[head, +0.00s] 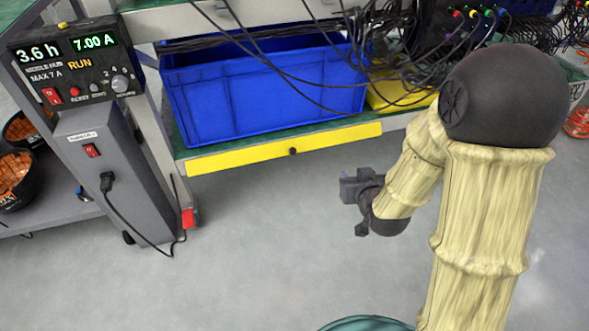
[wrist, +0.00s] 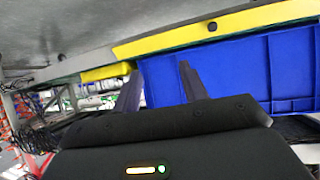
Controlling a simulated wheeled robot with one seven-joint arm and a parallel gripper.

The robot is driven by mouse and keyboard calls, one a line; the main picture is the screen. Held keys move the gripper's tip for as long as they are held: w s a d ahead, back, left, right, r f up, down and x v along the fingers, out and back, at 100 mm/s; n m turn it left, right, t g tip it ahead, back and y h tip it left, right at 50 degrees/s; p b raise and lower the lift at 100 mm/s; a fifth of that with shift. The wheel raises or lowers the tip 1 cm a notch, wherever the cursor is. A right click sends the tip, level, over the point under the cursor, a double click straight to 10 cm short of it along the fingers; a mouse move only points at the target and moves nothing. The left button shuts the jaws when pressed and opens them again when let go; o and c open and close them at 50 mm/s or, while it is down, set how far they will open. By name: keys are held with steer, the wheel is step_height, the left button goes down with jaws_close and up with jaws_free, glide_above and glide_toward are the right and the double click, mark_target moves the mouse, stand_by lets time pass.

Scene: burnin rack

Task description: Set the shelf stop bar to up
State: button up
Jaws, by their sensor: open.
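The shelf stop bar is a long yellow bar (head: 285,148) along the front edge of the lower shelf, with a dark knob (head: 293,151) near its middle. It lies flat against the edge, below the blue bin's front, and does not stand across the bin. In the wrist view the yellow bar (wrist: 240,25) runs across the top, its knob (wrist: 212,26) right of centre. My gripper (head: 352,190) is open and empty, in front of and below the bar's right part, apart from it. Its two fingers (wrist: 158,82) show against the blue bin in the wrist view.
A blue bin (head: 265,90) stands on the shelf behind the bar, with a yellow bin (head: 400,93) to its right. Black cables (head: 290,75) hang in front of the bins. A grey power unit (head: 110,160) stands at left. The floor (head: 270,240) in front is clear.

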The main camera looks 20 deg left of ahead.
steer(key=s+a+f+n+t+y+b, duration=0.1)
steer(key=a+f+n+t+y+b, duration=0.1)
steer(key=a+f+y+b, duration=0.3)
steer(key=a+f+t+b, duration=0.1)
steer(key=a+f+b, duration=0.3)
steer(key=a+b, duration=0.1)
steer(key=shift+s+f+t, duration=0.35)
steer(key=shift+f+t, duration=0.05)
steer(key=shift+w, duration=0.1)
